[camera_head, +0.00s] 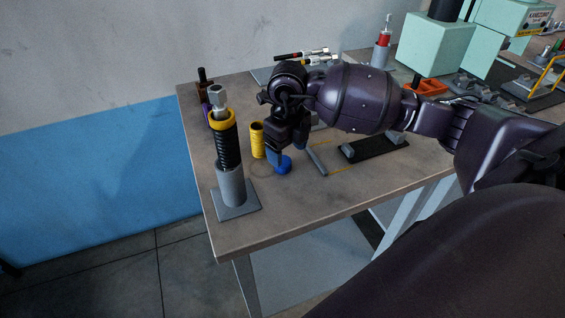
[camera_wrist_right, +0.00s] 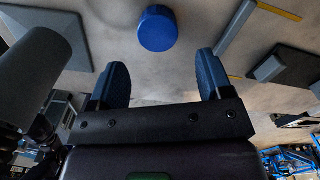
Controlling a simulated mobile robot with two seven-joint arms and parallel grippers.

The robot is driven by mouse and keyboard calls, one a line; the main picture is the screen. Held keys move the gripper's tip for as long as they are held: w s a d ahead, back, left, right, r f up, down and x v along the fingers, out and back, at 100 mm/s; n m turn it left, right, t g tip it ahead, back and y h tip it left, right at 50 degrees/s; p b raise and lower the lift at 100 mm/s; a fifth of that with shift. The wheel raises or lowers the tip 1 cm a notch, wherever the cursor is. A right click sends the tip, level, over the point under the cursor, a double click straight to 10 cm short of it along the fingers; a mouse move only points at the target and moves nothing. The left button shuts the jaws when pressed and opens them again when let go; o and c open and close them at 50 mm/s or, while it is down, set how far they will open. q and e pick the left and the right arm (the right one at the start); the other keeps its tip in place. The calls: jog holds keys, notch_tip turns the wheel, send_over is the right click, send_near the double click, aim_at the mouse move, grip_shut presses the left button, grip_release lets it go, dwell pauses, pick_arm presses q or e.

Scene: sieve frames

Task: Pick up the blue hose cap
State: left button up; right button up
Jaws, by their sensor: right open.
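The blue hose cap (camera_head: 283,165) is a short round blue cylinder on the tabletop, near the table's front left part. In the right wrist view the cap (camera_wrist_right: 158,28) lies beyond the fingertips, roughly centred between them. My right gripper (camera_head: 288,152) points down just above and behind the cap; its lower end partly overlaps the cap in the head view. In the wrist view my right gripper's (camera_wrist_right: 158,75) two blue-grey fingers are spread apart with nothing between them. My left gripper is not in view.
A grey stand (camera_head: 232,187) with a black hose and yellow collar stands left of the cap. A yellow cylinder (camera_head: 257,140) stands close behind left. A dark pad (camera_head: 372,149) with grey blocks and a grey bar (camera_head: 317,160) lie to the right. The table front (camera_head: 275,212) is clear.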

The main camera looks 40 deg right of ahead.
aim_at(285, 162)
jog(key=f, duration=0.3)
jog(key=shift+w+f, duration=0.4)
jog(key=shift+f, duration=0.4)
jog(key=shift+c, duration=0.5)
jog(key=c, duration=0.9)
